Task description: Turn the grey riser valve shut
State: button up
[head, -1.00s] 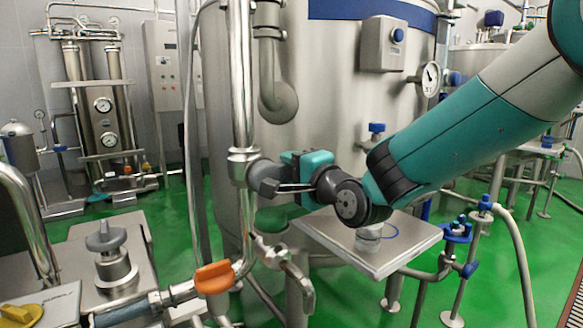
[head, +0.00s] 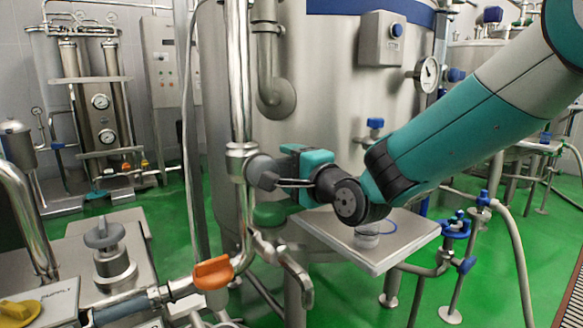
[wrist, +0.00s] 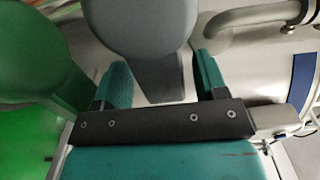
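The grey riser valve (head: 262,171) sits on the vertical steel pipe left of centre in the head view. Its rounded grey handle also fills the upper middle of the wrist view (wrist: 150,30), with its narrower tab reaching down between my fingers. My gripper (head: 284,178) comes at the valve from the right. In the wrist view my gripper (wrist: 163,82) is open, with one teal finger on each side of the tab. The left finger is very near the tab, and I cannot tell if it touches. A gap shows on the right.
An orange-handled valve (head: 212,273) is on the pipe below left, and a grey knob (head: 103,234) stands on the machine at the left. A steel tray (head: 392,246) lies below my wrist. The big steel tank (head: 330,105) is close behind.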

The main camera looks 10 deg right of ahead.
jog(key=b+v, duration=0.7)
jog(key=v, duration=1)
jog(key=shift+d+b, duration=0.2)
jog(key=shift+b, duration=0.1)
jog(key=shift+s, duration=0.15)
jog(key=s+a+f+n+g, duration=0.3)
jog(key=s+f+n+g, duration=0.3)
jog(key=f+n+g, duration=0.3)
jog(key=s+d+f+n+g+h, duration=0.35)
jog(key=s+f+n+g, duration=0.35)
jog(key=s+n, duration=0.45)
notch_tip(320, 180, up, 25)
jog(key=p, duration=2.5)
jog(key=shift+a+m+h, duration=0.2)
jog(key=shift+m+h, duration=0.15)
jog(key=shift+m, duration=0.1)
